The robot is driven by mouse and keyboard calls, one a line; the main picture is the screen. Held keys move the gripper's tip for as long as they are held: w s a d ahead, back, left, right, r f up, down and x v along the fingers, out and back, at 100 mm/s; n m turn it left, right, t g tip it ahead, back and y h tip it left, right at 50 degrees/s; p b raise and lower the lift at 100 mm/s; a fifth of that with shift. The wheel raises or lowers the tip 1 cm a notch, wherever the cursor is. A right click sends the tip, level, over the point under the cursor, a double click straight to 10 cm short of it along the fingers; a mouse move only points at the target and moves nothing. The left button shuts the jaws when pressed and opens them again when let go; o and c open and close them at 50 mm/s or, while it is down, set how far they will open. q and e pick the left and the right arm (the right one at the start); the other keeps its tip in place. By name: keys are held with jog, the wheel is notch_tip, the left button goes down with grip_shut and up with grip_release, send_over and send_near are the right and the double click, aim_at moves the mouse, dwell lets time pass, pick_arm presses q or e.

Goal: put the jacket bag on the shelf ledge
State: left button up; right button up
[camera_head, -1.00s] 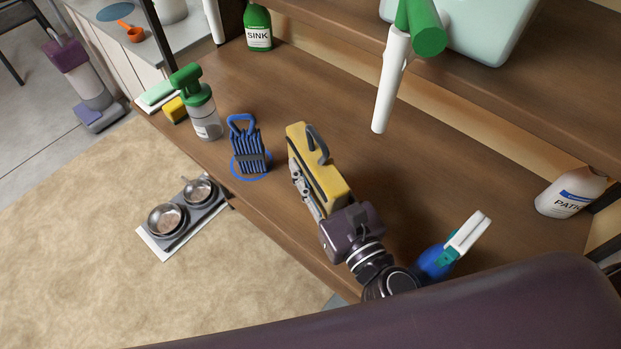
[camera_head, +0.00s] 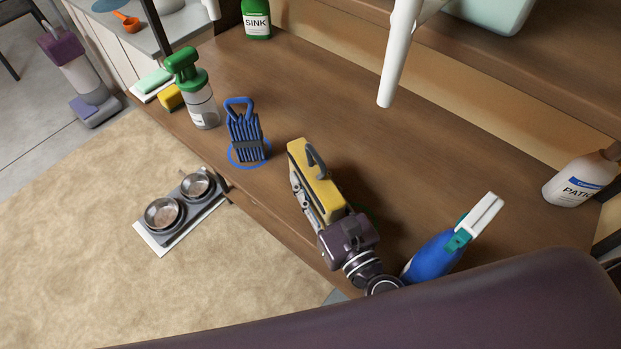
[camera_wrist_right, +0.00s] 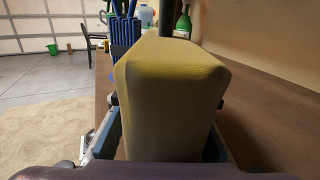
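The jacket bag (camera_head: 318,184) is a yellow block-shaped bag with a dark grey handle. It is over the front part of the brown wooden shelf surface (camera_head: 300,90). I cannot tell whether its underside touches the wood. My right gripper (camera_head: 322,205) is shut on the bag from the near end. In the right wrist view the bag (camera_wrist_right: 170,95) fills the space between the fingers, one along each side. A higher wooden ledge (camera_head: 460,55) runs along the back. My left gripper is not in view.
A blue slotted holder (camera_head: 245,135) and a green-topped spray bottle (camera_head: 200,100) stand left of the bag. A blue bottle (camera_head: 432,258) is close to the right arm. A white bottle (camera_head: 578,182) stands far right. A white tube (camera_head: 398,60) hangs above. The wood behind the bag is clear.

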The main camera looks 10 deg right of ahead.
jog(key=o, duration=0.4)
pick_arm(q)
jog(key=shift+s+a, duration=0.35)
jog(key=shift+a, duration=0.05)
pick_arm(e)
jog(key=shift+r, duration=0.2)
jog(key=b+v, duration=0.2)
jog(key=v, duration=0.3)
jog(key=b+v, duration=0.2)
jog(key=v, duration=0.4)
jog(key=shift+s+f+b, duration=0.1)
jog(key=shift+f+b, duration=0.15)
jog(key=shift+b, duration=0.15)
jog(key=shift+s+d+r, duration=0.1)
jog(key=shift+s+r, duration=0.1)
jog(key=shift+s, duration=0.25)
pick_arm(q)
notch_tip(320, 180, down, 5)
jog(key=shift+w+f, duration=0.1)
